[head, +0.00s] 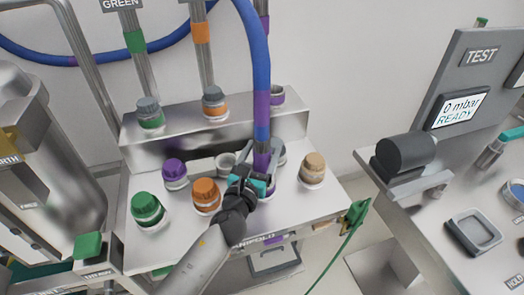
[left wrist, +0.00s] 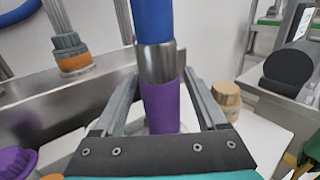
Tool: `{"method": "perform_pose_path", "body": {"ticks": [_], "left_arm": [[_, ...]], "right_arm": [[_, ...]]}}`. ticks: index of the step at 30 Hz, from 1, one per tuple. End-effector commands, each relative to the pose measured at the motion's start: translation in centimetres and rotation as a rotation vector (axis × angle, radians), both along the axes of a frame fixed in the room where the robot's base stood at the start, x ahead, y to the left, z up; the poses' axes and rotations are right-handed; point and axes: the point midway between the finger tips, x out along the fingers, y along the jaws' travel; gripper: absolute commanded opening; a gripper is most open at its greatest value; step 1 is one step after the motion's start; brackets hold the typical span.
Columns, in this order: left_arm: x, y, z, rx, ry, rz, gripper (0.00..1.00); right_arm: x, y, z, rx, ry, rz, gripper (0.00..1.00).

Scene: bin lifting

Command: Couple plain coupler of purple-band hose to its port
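The blue hose with purple bands (head: 261,120) hangs from above and ends low at the workbench manifold. In the left wrist view its purple lower sleeve (left wrist: 161,105) stands nearly upright, below a metal collar (left wrist: 155,62). A pale round base shows partly at its foot; whether the coupler is seated there is hidden. My left gripper (head: 262,184) is at the hose's lower end, one finger on each side of it. In the left wrist view the fingers (left wrist: 158,85) stand apart, with narrow gaps beside the sleeve. My right gripper is not in view.
Purple (head: 175,172), orange (head: 206,194), green (head: 147,208) and tan (head: 313,168) capped fittings stand around the gripper. A raised metal shelf (head: 185,140) behind carries green-, orange- and purple-ringed fittings. A test station (head: 470,60) reading "0 mbar READY" stands at right.

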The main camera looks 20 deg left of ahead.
Motion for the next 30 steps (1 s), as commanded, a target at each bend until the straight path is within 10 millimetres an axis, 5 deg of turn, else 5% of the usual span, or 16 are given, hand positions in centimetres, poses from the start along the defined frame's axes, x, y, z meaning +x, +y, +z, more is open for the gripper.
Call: {"method": "perform_pose_path", "body": {"ticks": [3,14,30], "left_arm": [[0.0,0.0,0.0,0.0,0.0,0.0,0.89],[-0.5,0.0,-0.2,0.0,0.003,0.0,0.89],[-8.7,0.2,-0.3,0.0,0.004,0.0,0.89]], "right_arm": [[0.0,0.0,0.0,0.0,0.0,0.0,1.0],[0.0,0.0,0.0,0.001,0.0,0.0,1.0],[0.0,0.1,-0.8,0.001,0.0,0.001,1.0]]}}
